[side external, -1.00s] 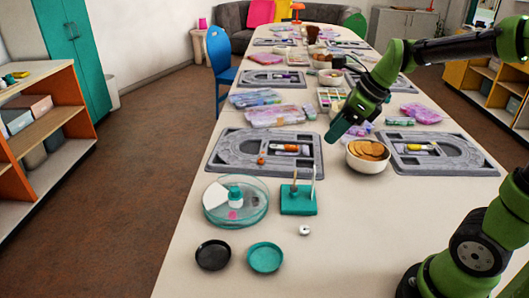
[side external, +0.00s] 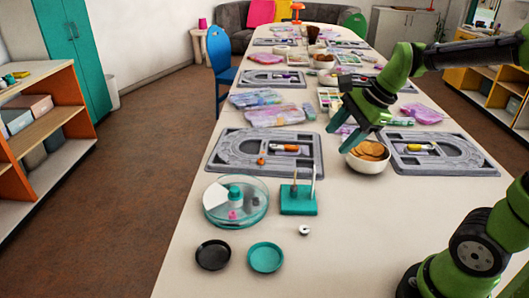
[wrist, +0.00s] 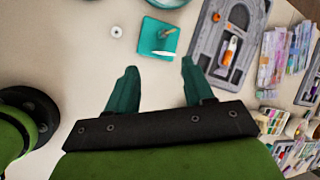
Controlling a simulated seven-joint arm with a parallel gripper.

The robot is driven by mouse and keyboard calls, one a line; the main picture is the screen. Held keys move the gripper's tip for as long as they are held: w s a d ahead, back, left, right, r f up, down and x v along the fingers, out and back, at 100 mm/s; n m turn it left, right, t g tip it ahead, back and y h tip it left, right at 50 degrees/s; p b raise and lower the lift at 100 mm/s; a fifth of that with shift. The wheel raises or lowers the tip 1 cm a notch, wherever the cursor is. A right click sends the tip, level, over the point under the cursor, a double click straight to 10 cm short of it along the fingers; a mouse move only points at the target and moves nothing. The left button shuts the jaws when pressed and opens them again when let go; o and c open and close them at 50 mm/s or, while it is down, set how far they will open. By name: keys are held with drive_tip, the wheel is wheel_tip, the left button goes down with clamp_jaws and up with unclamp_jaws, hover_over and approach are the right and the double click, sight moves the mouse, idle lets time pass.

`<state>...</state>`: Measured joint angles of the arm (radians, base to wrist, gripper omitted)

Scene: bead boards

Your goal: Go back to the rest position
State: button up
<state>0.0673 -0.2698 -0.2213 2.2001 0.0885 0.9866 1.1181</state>
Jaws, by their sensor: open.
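My gripper (side external: 346,137) hangs in the air above the table, close to the bowl of round biscuits (side external: 368,154) in the side view. In the wrist view my gripper (wrist: 156,84) has its two teal fingers spread apart with nothing between them. The stand also shows in the side view (side external: 298,200).
A grey bead board (side external: 225,165) lies left of the bowl, and another (side external: 460,165) lies right of it. A round clear divided case (side external: 255,212), a black dish (side external: 213,255), a teal dish (side external: 265,257) and a small white bead (side external: 304,229) sit nearer. The front table is mostly clear.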

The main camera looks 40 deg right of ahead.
drive_tip(key=s+a+n+t, duration=0.1)
drive_tip(key=s+a+n, duration=0.6)
drive_tip(key=n, duration=1)
drive_tip(key=shift+s+r+t, duration=0.35)
drive_tip(key=shift+s+t, duration=0.05)
drive_tip(key=shift+s, duration=0.15)
drive_tip(key=shift+o, duration=1.1)
drive_tip(key=shift+s+a+r, duration=0.1)
drive_tip(key=shift+s+a, duration=0.05)
drive_tip(key=shift+a, duration=0.1)
drive_tip(key=shift+o, duration=1.1)
drive_tip(key=shift+a+f, duration=0.2)
drive_tip(key=shift+a, duration=0.05)
drive_tip(key=o, duration=0.5)
drive_tip(key=w+f+n+g, duration=0.1)
drive_tip(key=w, duration=0.1)
drive_tip(key=w+a+f+n+g, duration=0.1)
drive_tip(key=w+n+g, duration=0.1)
drive_tip(key=shift+a+f, duration=0.15)
drive_tip(key=shift+f, duration=0.25)
drive_tip(key=shift+c, duration=0.2)
drive_tip(key=w+f+n+g+h, duration=0.2)
drive_tip(key=w+f+n+g, duration=0.2)
drive_tip(key=f+n, duration=0.6)
wheel_tip(320, 180, down, 3)
drive_tip(key=shift+w+d, duration=0.25)
drive_tip(key=shift+w, duration=0.3)
